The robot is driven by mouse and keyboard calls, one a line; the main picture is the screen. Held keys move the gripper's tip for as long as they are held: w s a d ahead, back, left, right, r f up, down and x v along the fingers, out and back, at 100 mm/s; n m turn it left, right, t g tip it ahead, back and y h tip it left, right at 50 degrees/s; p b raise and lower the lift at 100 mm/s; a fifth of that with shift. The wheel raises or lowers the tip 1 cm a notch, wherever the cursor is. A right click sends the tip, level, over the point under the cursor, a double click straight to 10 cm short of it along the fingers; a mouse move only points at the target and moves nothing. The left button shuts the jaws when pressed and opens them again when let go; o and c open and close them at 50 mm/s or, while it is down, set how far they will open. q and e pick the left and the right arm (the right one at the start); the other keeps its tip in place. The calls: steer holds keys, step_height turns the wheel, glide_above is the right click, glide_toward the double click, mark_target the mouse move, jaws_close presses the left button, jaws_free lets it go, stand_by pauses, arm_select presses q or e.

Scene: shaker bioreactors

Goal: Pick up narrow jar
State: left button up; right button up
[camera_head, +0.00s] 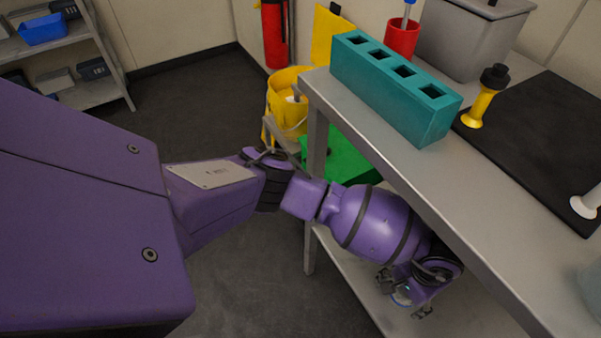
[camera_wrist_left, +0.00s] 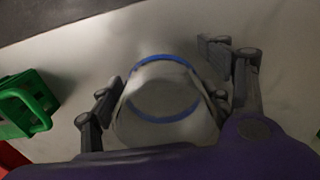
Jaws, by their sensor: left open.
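A clear, round jar with a blue ring (camera_wrist_left: 165,97) stands on the pale lower shelf in the left wrist view. I cannot tell from its shape alone whether it is the narrow jar. My left gripper (camera_wrist_left: 163,98) is open, with one finger on each side of the jar; whether they touch it is unclear. In the head view my left arm reaches under the bench top, and the left gripper (camera_head: 404,295) is low over the lower shelf (camera_head: 470,310). The jar is mostly hidden there. My right gripper is not in view.
The bench top (camera_head: 440,190) overhangs my left arm. On it are a teal block with square holes (camera_head: 385,90), a red cup (camera_head: 402,38), a yellow piece with a black knob (camera_head: 484,95) and a black mat (camera_head: 545,135). A green carrier (camera_wrist_left: 25,105) stands left of the jar.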

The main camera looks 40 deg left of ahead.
arm_select(q)
steer(key=shift+f, duration=0.15)
steer(key=shift+c, duration=0.5)
steer(key=c, duration=1.1)
steer(key=shift+w+d, duration=0.1)
